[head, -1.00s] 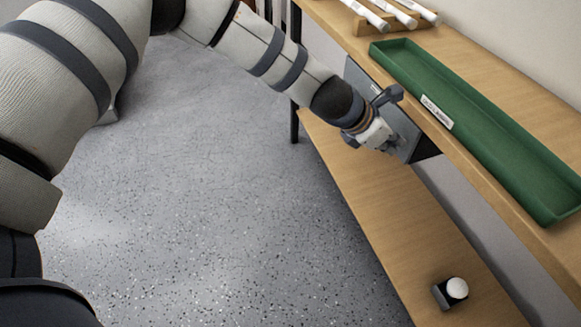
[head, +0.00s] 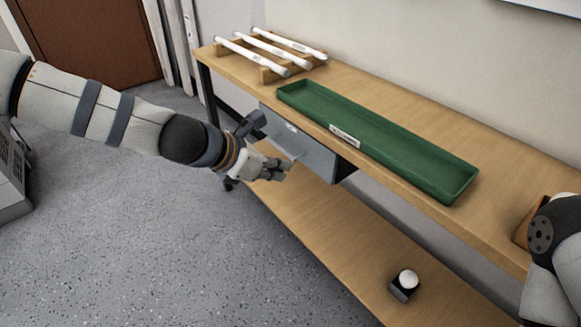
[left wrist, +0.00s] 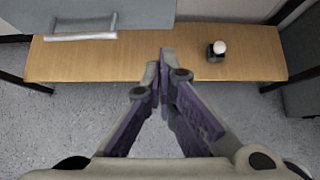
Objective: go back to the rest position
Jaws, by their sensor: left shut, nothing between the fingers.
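My left gripper (head: 280,170) is shut and empty, in front of the grey drawer unit (head: 318,160) that hangs under the workbench. I cannot tell in the head view whether it touches the unit. In the left wrist view my left gripper (left wrist: 166,62) has its fingertips together, with nothing between them. The drawer front (left wrist: 145,12) and its pale handle (left wrist: 80,36) show at the upper left there, apart from the fingertips in the picture. Part of my right arm shows at the right edge of the head view; its gripper is out of view.
On the workbench top (head: 400,115) stand a long green tray (head: 460,190) and a wooden rack with white tubes (head: 285,50). A small black object with a white round top (head: 405,282) sits on the lower shelf (head: 330,232). Open floor (head: 190,250) lies in front.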

